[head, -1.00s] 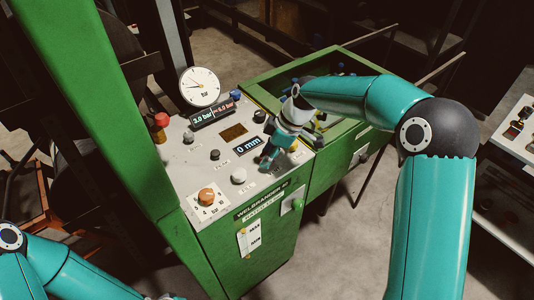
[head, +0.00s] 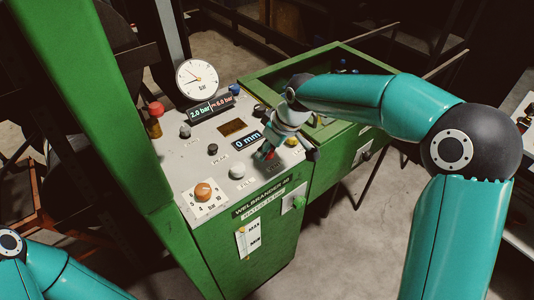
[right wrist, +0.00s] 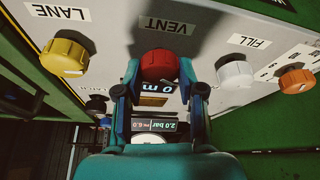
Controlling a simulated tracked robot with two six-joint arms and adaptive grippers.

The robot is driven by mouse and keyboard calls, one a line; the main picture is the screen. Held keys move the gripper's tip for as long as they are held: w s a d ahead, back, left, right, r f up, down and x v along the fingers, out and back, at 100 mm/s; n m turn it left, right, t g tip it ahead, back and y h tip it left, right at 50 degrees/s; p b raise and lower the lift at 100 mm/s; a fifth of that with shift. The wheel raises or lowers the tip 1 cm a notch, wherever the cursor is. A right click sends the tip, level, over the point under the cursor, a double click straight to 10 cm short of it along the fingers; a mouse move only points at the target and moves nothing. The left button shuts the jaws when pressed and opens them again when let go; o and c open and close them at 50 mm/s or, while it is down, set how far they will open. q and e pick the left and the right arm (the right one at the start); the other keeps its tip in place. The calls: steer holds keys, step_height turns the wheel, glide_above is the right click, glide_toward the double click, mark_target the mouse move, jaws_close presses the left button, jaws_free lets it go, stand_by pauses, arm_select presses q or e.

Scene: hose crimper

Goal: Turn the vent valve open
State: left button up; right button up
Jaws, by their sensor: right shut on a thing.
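The vent valve is a red knob (right wrist: 160,64) under the VENT label in the right wrist view. In the head view a bit of its red (head: 270,155) shows at the fingertips, near the front of the control panel. My right gripper (right wrist: 159,92) has one finger on each side of the knob and is shut on it. The same gripper (head: 268,152) comes down onto the panel from the upper right in the head view and partly hides the knob. My left arm shows only at the lower left corner; its gripper is out of view.
A white FILL knob (right wrist: 235,72) and a yellow LANE knob (right wrist: 65,58) flank the vent knob closely. An orange dial (head: 203,191), a round gauge (head: 197,77) and a bar display (head: 212,107) are on the panel. A green open bin (head: 340,131) adjoins at the right.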

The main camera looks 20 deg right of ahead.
steer(key=m+h+b, duration=0.1)
steer(key=m+b, duration=0.1)
steer(key=m, duration=0.1)
steer(key=m+t+h+b, duration=0.1)
steer(key=m+b, duration=0.1)
steer(key=m, duration=0.1)
steer(key=shift+a+f+m+b, duration=0.2)
steer(key=shift+m+b, duration=0.1)
steer(key=shift+b, duration=0.1)
steer(key=m+h+b, duration=0.1)
steer(key=m, duration=0.1)
steer(key=shift+m, duration=0.3)
steer(key=shift+r+m+g+h+b, duration=0.15)
steer(key=shift+m+g+h+b, duration=0.15)
steer(key=shift+m+h+b, duration=0.65)
steer(key=shift+m+y, duration=0.25)
steer(key=shift+m, duration=0.2)
steer(key=o, duration=1.1)
steer(key=v, duration=1.2)
